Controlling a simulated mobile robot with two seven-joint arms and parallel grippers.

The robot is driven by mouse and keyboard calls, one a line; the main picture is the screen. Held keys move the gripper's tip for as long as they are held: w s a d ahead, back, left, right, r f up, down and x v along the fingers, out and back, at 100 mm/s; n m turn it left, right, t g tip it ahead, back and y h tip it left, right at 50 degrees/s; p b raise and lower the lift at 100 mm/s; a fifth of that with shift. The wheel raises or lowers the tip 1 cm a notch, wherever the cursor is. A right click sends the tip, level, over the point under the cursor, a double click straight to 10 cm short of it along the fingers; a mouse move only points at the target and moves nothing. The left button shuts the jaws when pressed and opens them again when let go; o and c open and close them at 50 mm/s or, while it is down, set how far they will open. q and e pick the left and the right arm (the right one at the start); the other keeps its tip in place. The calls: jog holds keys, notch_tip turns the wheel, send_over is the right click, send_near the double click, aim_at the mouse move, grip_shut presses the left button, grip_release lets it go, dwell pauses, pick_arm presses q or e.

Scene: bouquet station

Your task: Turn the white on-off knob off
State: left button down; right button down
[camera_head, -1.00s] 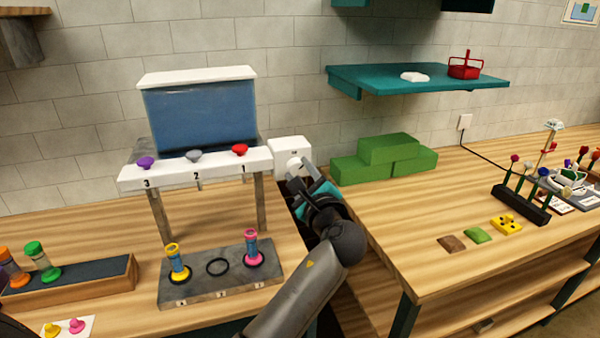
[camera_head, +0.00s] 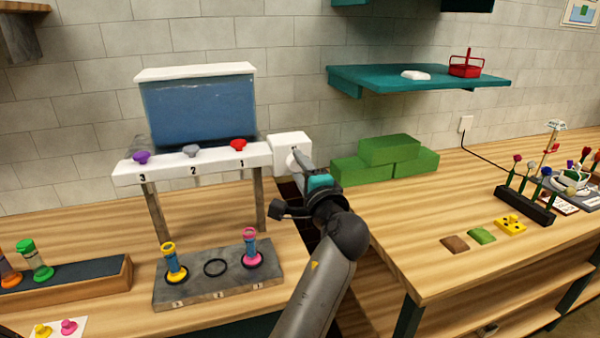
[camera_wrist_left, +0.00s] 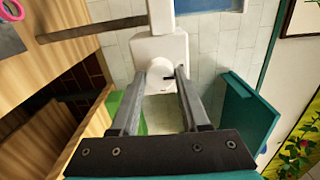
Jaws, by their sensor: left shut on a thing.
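The white on-off knob (camera_wrist_left: 159,82) sits on the front of a white box (camera_head: 283,144) at the right end of the water tank stand. In the left wrist view, the knob is between the two finger ends of my left gripper (camera_wrist_left: 164,76), which is shut on it. In the head view, my left gripper (camera_head: 298,159) reaches the box from the lower right and hides most of the knob. A small dark mark on the box (camera_wrist_left: 181,46) shows beside the knob, but I cannot read a setting. My right gripper is not in view.
The blue water tank (camera_head: 200,112) stands left of the box, above purple, grey and red valve knobs. Green blocks (camera_head: 388,150) lie close on the right. A teal shelf (camera_head: 375,78) hangs above right. A gap separates the two tables below the gripper.

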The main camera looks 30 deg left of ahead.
pick_arm(q)
jog(key=shift+n, duration=0.4)
jog(key=shift+c, duration=1.9)
grip_release()
